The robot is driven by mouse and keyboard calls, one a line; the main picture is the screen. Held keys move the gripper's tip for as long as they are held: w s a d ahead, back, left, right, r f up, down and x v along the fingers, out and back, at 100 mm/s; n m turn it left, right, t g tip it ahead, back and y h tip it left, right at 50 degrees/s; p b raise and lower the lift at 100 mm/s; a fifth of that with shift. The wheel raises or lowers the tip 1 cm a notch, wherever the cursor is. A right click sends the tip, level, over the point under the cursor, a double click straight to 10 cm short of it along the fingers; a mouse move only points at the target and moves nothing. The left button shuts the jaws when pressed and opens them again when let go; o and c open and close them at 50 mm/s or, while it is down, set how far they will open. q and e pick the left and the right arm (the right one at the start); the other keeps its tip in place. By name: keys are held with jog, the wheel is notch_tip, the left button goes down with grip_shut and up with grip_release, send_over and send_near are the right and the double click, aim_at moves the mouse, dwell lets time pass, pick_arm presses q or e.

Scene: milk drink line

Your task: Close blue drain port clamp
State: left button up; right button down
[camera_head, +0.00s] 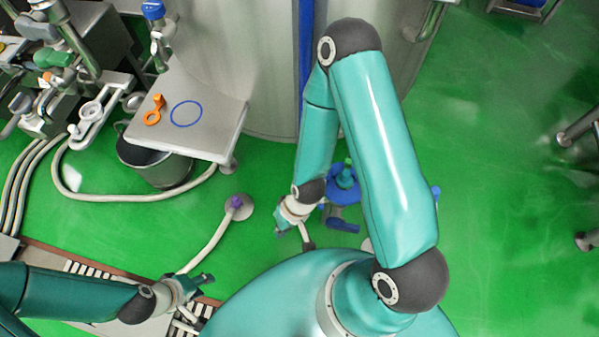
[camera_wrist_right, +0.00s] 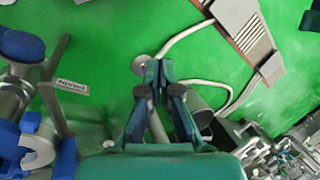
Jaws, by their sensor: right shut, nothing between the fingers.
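Blue drain fittings (camera_head: 343,188) stand on the green floor behind my right forearm, partly hidden by my arm. In the right wrist view a blue and white ring-like part, which looks like the clamp (camera_wrist_right: 38,145), is at the lower left. I cannot tell whether it is open or closed. My right gripper (camera_head: 290,226) is just left of the blue fittings, apart from them. Its fingers (camera_wrist_right: 160,68) are shut and empty in the right wrist view, pointing away from the blue parts. My left gripper (camera_head: 204,287) is at the lower left, far from them; its finger opening is unclear.
A steel tray (camera_head: 222,122) holds an orange clip (camera_head: 154,110) and a blue ring (camera_head: 186,113). A bucket (camera_head: 150,160) stands below it. A pale hose (camera_head: 207,245) runs to a floor fitting with a purple top (camera_head: 237,204). Open green floor lies at right.

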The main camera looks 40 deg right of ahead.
jog(key=w+d+r+n+g+b, duration=0.1)
jog(key=w+d+n+g+b, duration=0.15)
jog(key=w+b, duration=0.45)
jog(key=w+d+r+n+h+b, duration=0.1)
jog(key=w+d+r+h, duration=0.1)
jog(key=w+d+r, duration=0.3)
jog(key=w+d+r+h+b, duration=0.1)
jog(key=w+d+r+h, duration=0.2)
jog(key=r, duration=0.4)
jog(key=s+d+f, duration=0.2)
jog(key=s+f, duration=0.4)
jog(key=f, duration=0.3)
jog(key=shift+s+f+g+y, duration=0.2)
jog(key=shift+s+g+y, duration=0.1)
jog(key=shift+g, duration=0.15)
jog(key=shift+d, duration=0.15)
